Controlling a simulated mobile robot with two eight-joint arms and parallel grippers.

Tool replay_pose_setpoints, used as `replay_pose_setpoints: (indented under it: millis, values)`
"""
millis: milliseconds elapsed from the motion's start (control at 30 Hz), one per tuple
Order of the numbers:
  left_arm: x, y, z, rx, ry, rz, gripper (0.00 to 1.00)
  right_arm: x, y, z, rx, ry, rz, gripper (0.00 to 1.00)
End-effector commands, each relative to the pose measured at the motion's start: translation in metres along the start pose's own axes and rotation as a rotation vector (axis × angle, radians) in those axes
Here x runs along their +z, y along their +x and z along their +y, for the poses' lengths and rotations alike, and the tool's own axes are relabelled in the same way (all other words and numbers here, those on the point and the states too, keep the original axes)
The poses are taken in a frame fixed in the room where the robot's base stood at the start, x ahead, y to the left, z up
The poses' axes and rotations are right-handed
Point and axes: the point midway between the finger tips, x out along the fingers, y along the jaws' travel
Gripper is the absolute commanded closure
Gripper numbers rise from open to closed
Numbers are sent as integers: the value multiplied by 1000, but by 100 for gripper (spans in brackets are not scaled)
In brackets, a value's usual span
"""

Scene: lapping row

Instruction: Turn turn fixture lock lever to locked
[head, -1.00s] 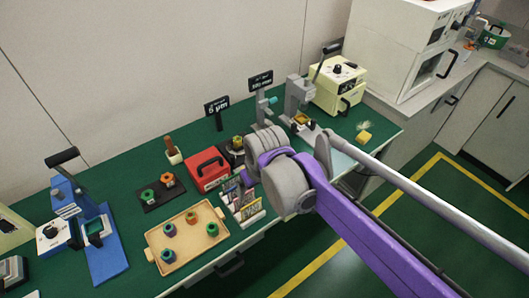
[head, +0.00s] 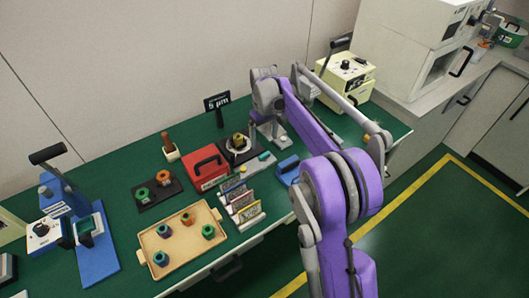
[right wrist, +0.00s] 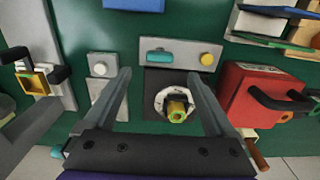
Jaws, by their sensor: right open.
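The turn fixture is a black plate (head: 231,158) with a white round dial and a yellow-green hex part at its centre. In the right wrist view the hex part (right wrist: 176,108) sits between my open fingers, nearer their bases. A grey panel (right wrist: 180,50) with a teal lever (right wrist: 158,57) and a yellow button (right wrist: 206,59) lies beside the plate; the lever lies crosswise, just beyond my fingertips. The teal lever also shows in the head view (head: 266,156). My right gripper (right wrist: 158,74) is open, empty and above the fixture. My left gripper is out of view.
A red box (head: 205,167) with a black handle stands beside the fixture. Card holders (head: 240,203), a blue object (head: 287,168) and a tan tray (head: 154,240) are nearby. A black 5 µm sign (head: 217,103) stands behind.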

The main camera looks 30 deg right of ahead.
Motion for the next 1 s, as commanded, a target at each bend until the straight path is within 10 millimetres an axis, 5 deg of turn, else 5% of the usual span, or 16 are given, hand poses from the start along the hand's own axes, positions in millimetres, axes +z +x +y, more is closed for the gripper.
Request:
replay_pose_setpoints:
  millis: [400, 800, 1000]
  values:
    - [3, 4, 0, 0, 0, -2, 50, 0, 70, 0, 1, 0, 1, 10]
    - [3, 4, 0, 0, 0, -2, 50, 0, 78, 0, 1, 0, 1, 10]
    - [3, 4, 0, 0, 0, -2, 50, 0, 78, 0, 1, 0, 1, 44]
